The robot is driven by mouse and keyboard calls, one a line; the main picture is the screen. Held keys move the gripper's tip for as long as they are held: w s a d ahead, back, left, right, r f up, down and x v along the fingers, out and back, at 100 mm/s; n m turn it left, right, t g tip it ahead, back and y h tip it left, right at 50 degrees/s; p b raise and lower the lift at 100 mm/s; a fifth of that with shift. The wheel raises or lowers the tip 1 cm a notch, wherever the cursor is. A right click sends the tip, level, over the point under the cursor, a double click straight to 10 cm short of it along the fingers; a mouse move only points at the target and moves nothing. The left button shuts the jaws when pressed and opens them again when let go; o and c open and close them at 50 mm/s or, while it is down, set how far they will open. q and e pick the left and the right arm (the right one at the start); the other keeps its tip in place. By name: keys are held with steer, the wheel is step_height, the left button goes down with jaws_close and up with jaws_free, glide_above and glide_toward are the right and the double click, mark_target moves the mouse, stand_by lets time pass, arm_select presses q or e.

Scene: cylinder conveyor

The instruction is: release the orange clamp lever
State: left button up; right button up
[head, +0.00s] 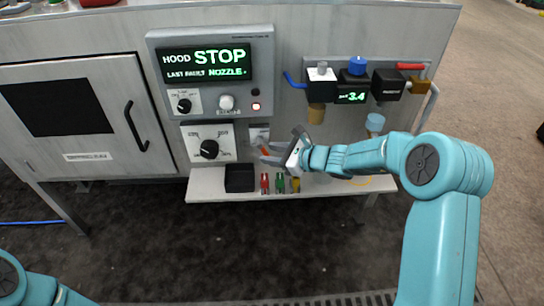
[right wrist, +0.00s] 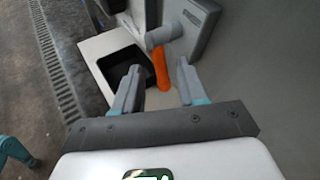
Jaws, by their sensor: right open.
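The orange clamp lever (right wrist: 161,70) hangs from a grey pivot on a small grey plate in the right wrist view. In the head view the lever (head: 264,151) shows only partly, below the plate on the cabinet front, beside my gripper. My right gripper (head: 279,148) is open in front of it. In the right wrist view the lever is seen between the two fingers of the gripper (right wrist: 159,82), with gaps on both sides; I cannot tell how far beyond the tips it is. My left gripper is out of view.
A white shelf (head: 212,188) below carries a black bin (head: 239,178) and several coloured tools (head: 279,183). A knob panel (head: 209,144) is left of the clamp. A display reading HOOD STOP (head: 206,64) is above. Valves and a gauge (head: 352,97) are at right.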

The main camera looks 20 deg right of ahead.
steer(key=shift+w+a+f, duration=0.15)
steer(key=shift+w+a, duration=0.05)
steer(key=shift+w, duration=0.1)
jaws_close()
